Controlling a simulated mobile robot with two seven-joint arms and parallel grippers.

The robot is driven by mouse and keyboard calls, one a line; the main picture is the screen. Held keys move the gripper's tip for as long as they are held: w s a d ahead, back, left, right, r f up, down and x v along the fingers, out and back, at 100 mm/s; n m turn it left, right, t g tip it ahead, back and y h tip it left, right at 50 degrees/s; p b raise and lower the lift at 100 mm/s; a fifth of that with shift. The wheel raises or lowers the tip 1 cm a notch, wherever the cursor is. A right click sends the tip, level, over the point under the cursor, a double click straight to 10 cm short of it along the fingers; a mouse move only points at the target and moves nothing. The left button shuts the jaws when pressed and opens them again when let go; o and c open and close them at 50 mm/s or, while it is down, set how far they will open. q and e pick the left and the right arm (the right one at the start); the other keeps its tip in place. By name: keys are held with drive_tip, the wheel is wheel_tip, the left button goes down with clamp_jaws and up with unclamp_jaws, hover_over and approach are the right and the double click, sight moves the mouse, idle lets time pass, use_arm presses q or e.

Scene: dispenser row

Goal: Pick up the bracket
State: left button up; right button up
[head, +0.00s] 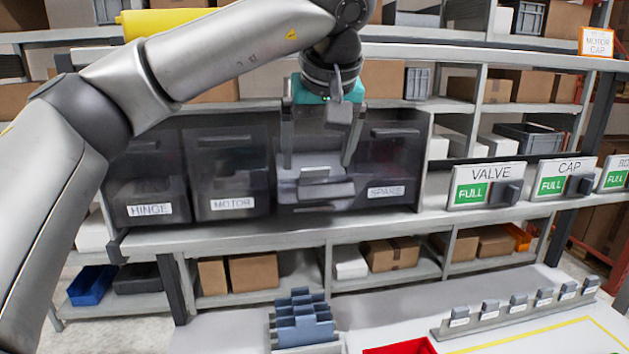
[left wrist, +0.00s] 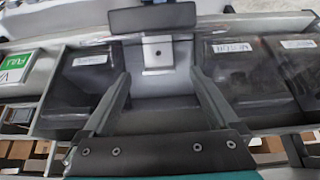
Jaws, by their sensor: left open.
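A small light grey metal piece with a hole, which looks like the bracket (left wrist: 158,55), lies in the open bin between the motor and spare bins. It also shows in the head view (head: 314,173), partly unclear. The open bin (head: 326,192) is tilted forward, and its dark handle (left wrist: 152,18) shows in the left wrist view. My left gripper (head: 318,162) points down over this bin with its fingers wide apart. In the left wrist view the fingers (left wrist: 160,78) stand on either side of the bracket, with nothing between them held. My right gripper is not in view.
Dark bins labelled hinge (head: 150,190), motor (head: 230,185) and spare (head: 388,175) flank the open bin closely. Valve (head: 480,185) and cap (head: 563,180) signs stand right. Below are a blue-grey rack (head: 303,322) and a red tray (head: 400,347) on the table.

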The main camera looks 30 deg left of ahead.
sight(316, 168)
use_arm(q)
drive_tip(key=x, duration=0.3)
drive_tip(key=shift+w+a+f+p, duration=0.15)
drive_tip(key=shift+w+f+p, duration=0.1)
drive_tip(key=shift+w+p, duration=0.1)
drive_tip(key=shift+w+f, duration=0.1)
drive_tip(key=shift+f, duration=0.1)
drive_tip(key=shift+c, duration=0.3)
clamp_jaws()
drive_tip(key=shift+r, duration=0.1)
